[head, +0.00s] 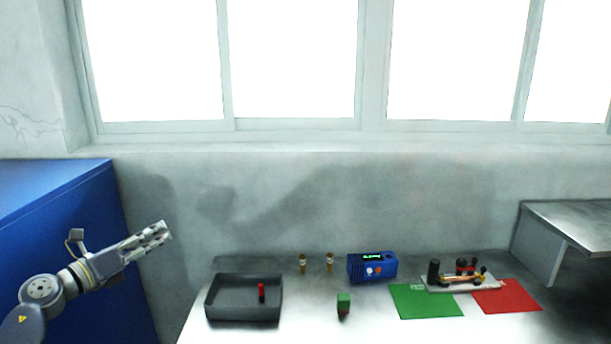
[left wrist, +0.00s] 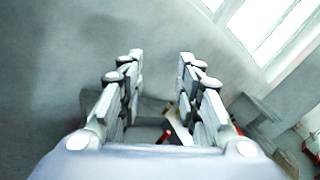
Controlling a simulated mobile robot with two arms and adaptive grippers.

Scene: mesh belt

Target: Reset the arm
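My left gripper (head: 160,231) is raised at the left, in front of the wall and beside the blue cabinet. It is to the left of the table and above the grey tray's height. In the left wrist view its two fingers (left wrist: 160,58) are spread apart with nothing between their tips. The tray and a red piece (left wrist: 167,134) show beyond the fingers, partly hidden by them. My right gripper is in neither view.
A blue cabinet (head: 60,215) stands left.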

